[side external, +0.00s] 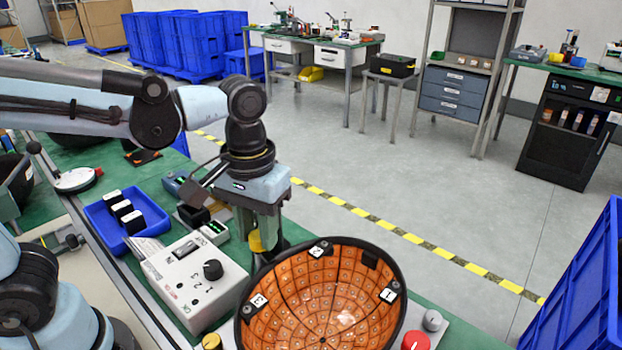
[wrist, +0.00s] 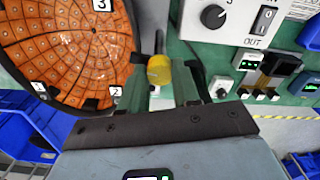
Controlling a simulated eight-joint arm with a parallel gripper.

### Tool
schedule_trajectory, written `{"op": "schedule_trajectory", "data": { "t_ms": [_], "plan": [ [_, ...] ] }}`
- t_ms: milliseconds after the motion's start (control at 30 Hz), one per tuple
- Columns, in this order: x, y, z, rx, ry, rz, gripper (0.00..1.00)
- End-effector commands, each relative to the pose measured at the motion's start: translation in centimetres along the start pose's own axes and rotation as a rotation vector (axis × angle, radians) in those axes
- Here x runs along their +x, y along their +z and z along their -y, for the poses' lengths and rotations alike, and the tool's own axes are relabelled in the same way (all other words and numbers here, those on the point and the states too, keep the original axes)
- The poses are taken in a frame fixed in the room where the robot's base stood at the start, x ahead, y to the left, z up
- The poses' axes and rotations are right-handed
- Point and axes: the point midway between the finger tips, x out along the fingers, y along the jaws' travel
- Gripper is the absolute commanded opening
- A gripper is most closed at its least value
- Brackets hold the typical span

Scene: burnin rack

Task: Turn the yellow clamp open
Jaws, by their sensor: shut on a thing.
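The yellow clamp (wrist: 159,70) is a small rounded yellow piece between the fingertips of my gripper (wrist: 172,80) in the wrist view. My gripper is shut on it. In the side external view the yellow clamp (side external: 256,240) shows at the end of my gripper (side external: 262,238), just behind the rim of the orange-lined bowl. A thin dark rod stands up at the clamp in the wrist view. The clamp's base is partly hidden by my fingers, and I cannot tell how far it is turned.
The orange panelled bowl (side external: 322,300) with numbered tags is close beside my gripper. A white control box (side external: 190,280) with a black knob stands to the left. A blue tray (side external: 112,222) holds black blocks. A red knob (side external: 416,341) is at the front right.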

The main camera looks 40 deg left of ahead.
Motion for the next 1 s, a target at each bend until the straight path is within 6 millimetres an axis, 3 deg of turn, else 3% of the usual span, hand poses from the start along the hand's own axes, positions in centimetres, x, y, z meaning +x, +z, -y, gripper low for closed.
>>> {"op": "schedule_trajectory", "data": {
  "t_ms": [1000],
  "plan": [
    [0.04,0.06,0.01,0.950,0.001,0.002,0.01]
  ]
}}
